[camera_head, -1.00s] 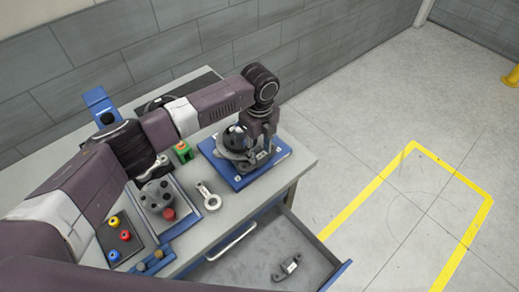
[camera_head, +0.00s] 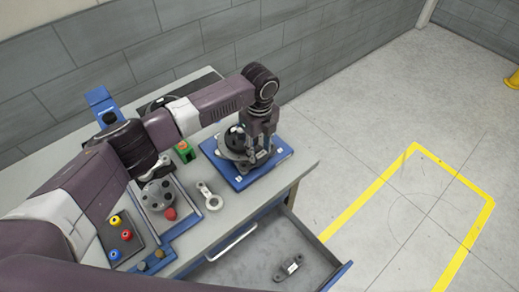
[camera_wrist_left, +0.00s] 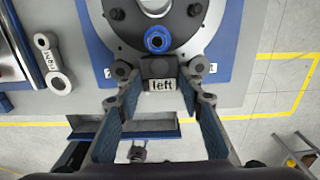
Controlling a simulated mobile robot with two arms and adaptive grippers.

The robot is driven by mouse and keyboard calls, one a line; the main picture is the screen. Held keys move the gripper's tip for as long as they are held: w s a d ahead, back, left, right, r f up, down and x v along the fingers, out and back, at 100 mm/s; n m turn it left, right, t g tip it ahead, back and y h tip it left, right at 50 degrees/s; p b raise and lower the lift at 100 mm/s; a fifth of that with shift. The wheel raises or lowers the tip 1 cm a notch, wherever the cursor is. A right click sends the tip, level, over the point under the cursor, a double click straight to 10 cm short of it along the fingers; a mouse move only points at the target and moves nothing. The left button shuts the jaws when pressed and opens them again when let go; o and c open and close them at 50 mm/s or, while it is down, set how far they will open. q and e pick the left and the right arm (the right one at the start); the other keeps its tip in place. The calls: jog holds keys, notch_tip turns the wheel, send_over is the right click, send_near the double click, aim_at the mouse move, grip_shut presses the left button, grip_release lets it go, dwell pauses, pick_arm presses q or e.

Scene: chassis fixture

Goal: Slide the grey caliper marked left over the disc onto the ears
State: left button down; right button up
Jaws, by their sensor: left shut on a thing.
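The grey caliper (camera_wrist_left: 160,68) carries a white label reading "left". My left gripper (camera_wrist_left: 160,90) is shut on it, with one blue-padded finger on each side. My right gripper is not in view.
A grey link-shaped part (camera_head: 210,196) lies on the table left of the plate. The open drawer (camera_head: 240,270) holds a grey bracket (camera_head: 289,267). A tray (camera_head: 122,243) with coloured knobs and a green block (camera_head: 184,151) stand further left.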

pick_arm(q)
jog(key=shift+f, duration=0.15)
jog(key=c, duration=1.2)
grip_release()
jog(key=shift+c, duration=0.2)
notch_tip(320, 180, up, 5)
jog(key=p, duration=0.4)
jog(key=shift+f, duration=0.2)
jog(key=shift+f, duration=0.1)
